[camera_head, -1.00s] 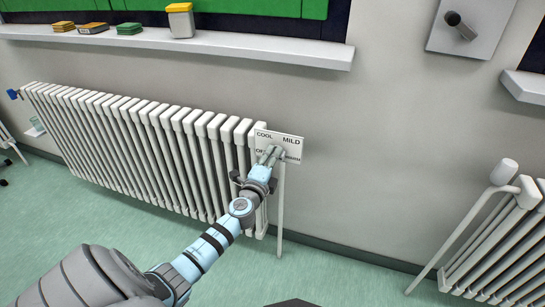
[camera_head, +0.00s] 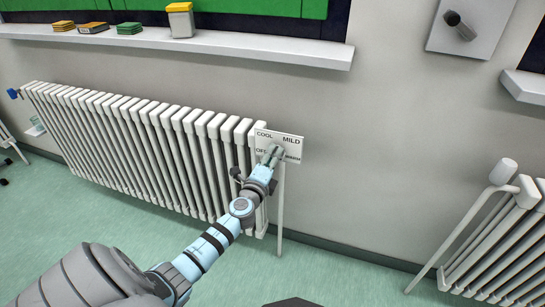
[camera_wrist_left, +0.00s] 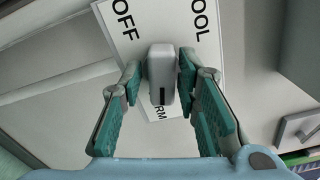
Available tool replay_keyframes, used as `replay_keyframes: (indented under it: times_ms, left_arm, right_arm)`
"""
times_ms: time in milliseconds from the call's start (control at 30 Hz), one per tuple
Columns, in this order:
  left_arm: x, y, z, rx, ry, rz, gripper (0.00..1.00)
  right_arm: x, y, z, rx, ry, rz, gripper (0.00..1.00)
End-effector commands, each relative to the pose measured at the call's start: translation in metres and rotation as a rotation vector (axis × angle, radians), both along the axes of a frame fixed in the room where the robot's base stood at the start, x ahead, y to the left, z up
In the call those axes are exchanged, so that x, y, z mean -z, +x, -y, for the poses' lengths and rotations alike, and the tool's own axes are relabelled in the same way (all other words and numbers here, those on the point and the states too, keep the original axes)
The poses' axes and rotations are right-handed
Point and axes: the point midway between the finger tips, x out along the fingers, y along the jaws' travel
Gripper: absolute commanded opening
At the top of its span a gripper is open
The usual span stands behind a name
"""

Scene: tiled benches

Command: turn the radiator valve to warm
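The radiator valve is a light grey knob in front of a white label plate (camera_head: 293,143) reading COOL, MILD, OFF and WARM, at the right end of the white radiator (camera_head: 135,150). In the left wrist view the knob (camera_wrist_left: 161,72) stands between the teal fingers, with a dark mark on its face. The fingers and knob partly cover the lettering. I cannot tell which word the mark points to. My right gripper is out of view.
A white sill (camera_head: 180,40) above the radiator bears several small stacks and a yellow-lidded container (camera_head: 180,20). A vertical pipe (camera_head: 281,205) runs down below the plate. A second radiator (camera_head: 500,245) stands at the right. A wall plate with a lever (camera_head: 460,26) is at upper right.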

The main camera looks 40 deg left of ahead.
Motion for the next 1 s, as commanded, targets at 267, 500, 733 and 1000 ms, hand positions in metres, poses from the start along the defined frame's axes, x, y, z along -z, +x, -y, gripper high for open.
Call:
replay_keyframes:
  times_ms: [267, 500, 733, 1000]
  left_arm:
    - [-0.001, 0.0, 0.0, 0.0, 0.0, 0.002, 0.4]
    - [-0.001, -0.027, 0.009, 0.002, 0.0, 0.001, 0.4]
    - [0.0, -0.087, 0.031, 0.002, 0.0, -0.001, 0.4]
    - [-0.001, -0.114, 0.04, -0.001, -0.001, 0.002, 0.4]
  right_arm:
    - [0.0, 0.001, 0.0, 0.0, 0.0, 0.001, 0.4]
    - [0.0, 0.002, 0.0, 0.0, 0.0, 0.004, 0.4]
    - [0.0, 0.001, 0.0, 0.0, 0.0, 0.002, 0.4]
    - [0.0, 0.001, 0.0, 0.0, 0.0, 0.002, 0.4]
